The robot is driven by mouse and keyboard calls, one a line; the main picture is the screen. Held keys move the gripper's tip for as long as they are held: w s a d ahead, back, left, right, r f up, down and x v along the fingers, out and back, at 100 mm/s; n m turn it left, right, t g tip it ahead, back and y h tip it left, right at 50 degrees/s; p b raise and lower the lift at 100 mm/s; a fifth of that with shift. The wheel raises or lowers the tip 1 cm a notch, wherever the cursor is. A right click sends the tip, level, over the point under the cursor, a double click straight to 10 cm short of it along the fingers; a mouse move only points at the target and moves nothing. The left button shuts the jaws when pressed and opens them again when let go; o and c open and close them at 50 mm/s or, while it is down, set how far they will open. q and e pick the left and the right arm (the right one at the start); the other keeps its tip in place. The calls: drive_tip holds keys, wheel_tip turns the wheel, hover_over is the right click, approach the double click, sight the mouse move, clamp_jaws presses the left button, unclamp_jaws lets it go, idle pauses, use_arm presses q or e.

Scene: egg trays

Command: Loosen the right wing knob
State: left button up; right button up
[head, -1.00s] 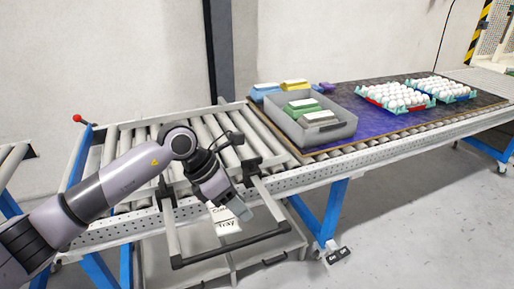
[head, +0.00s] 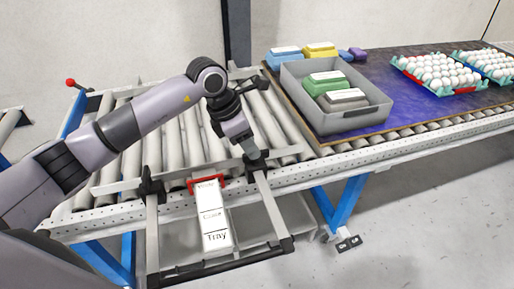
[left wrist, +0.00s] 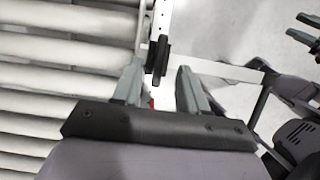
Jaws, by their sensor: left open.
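The right wing knob (head: 257,166) is a black piece on the right bar of the frame at the conveyor's front edge. My left gripper (head: 248,146) points down right above it, and its fingers partly hide the knob. In the left wrist view a black knob (left wrist: 158,58) shows ahead of the open left gripper (left wrist: 160,82), roughly between its two fingertips; contact cannot be told. The left wing knob (head: 150,186) is on the left bar. At the top right of the left wrist view, two grey fingers of my right gripper (left wrist: 303,27) are apart.
A white box marked Tray (head: 214,225) hangs between the bars, by a red strip (head: 205,183). A grey crate (head: 350,118) with cartons stands on the blue mat (head: 400,122) to the right. Egg trays (head: 440,78) lie farther right. Metal rollers (head: 160,146) are behind.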

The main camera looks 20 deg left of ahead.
sight(264, 153)
use_arm(q)
drive_tip(key=shift+x, duration=2.25)
drive_tip(key=shift+w, duration=0.1)
clamp_jaws()
